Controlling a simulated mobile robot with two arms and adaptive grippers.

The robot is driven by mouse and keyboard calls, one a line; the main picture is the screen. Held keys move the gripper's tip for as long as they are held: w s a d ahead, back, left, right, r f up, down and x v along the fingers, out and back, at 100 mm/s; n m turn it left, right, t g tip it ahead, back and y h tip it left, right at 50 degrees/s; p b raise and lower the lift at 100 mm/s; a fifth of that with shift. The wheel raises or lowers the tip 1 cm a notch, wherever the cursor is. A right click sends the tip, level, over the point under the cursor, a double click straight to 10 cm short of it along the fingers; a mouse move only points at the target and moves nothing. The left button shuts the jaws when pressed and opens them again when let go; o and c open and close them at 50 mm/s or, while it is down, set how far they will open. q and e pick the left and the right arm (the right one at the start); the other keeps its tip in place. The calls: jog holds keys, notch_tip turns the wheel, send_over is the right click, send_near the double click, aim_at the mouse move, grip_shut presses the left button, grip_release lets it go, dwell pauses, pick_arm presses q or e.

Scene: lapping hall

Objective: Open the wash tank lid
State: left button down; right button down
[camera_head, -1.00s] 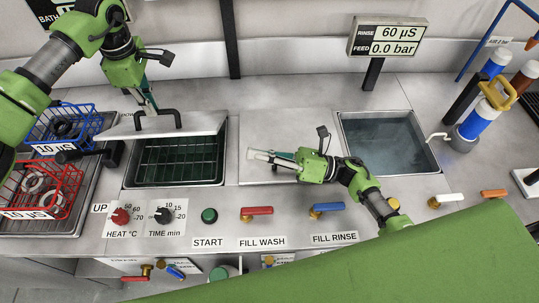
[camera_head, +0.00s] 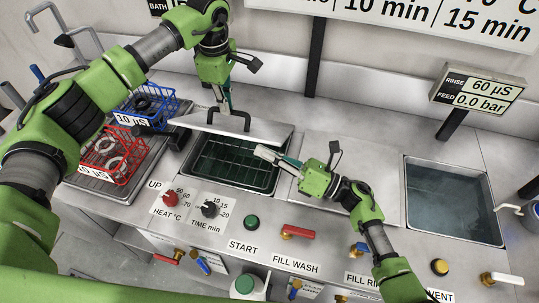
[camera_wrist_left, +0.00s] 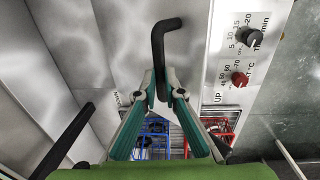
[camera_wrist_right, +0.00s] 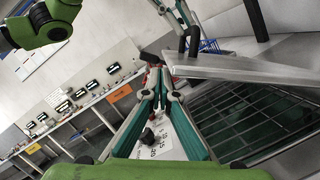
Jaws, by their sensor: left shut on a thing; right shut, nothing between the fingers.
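The wash tank lid (camera_head: 262,128) is a grey metal plate, raised and tilted at the back of the wash tank (camera_head: 276,188). A green-tinted grid shows inside the tank. The lid's black bar handle (camera_head: 236,112) is on its upper face. My left gripper (camera_head: 221,110) is shut on the handle, and its fingers close around the bar in the left wrist view (camera_wrist_left: 163,90). My right gripper (camera_head: 260,152) is shut and empty above the tank's right side. In the right wrist view the lid (camera_wrist_right: 230,68) stands clear of the tank's grid (camera_wrist_right: 250,115).
A blue basket (camera_head: 172,106) and a red basket (camera_head: 127,166) stand left of the tank. A water-filled rinse basin (camera_head: 448,200) is at the right. Knobs, a green start button (camera_head: 251,221) and a red valve handle (camera_head: 300,231) line the front. Bare counter lies between tank and basin.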

pick_arm(q)
jog(key=shift+w+f, duration=0.2)
jog(key=shift+f, duration=0.05)
